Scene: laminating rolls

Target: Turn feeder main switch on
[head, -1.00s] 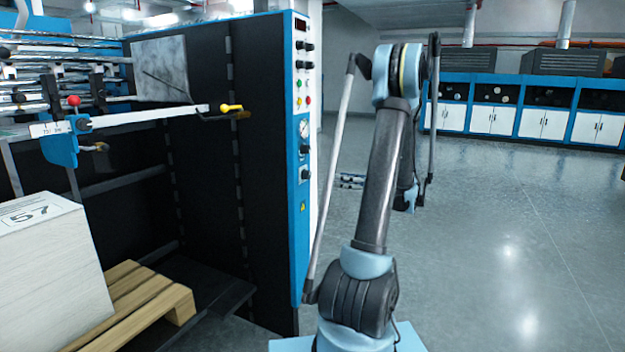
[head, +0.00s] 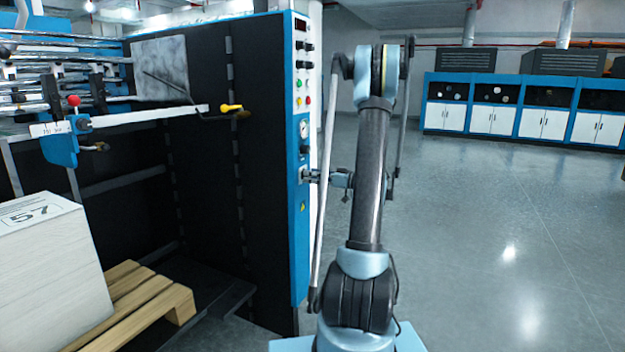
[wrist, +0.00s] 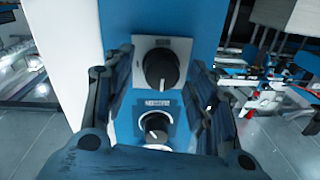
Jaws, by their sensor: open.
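The blue control panel (head: 301,230) is on the end of the dark machine in the head view. The wrist view shows two black rotary knobs on it. The upper knob (wrist: 160,68) sits on a grey square plate; the lower knob (wrist: 157,126) has a silvery ring. Their labels are too small to read, so I cannot tell which is the feeder main switch or its setting. My gripper (wrist: 159,76) is open, with one finger on each side of the upper knob; contact is unclear. In the head view, my gripper (head: 313,176) is at the panel's lower knobs, partly covering them.
A gauge (head: 304,129), coloured buttons and more knobs are higher on the panel. A stack of sheets (head: 50,260) stands on a wooden pallet (head: 150,300) at left. The floor to the right is open, with white-doored cabinets (head: 490,118) at the back.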

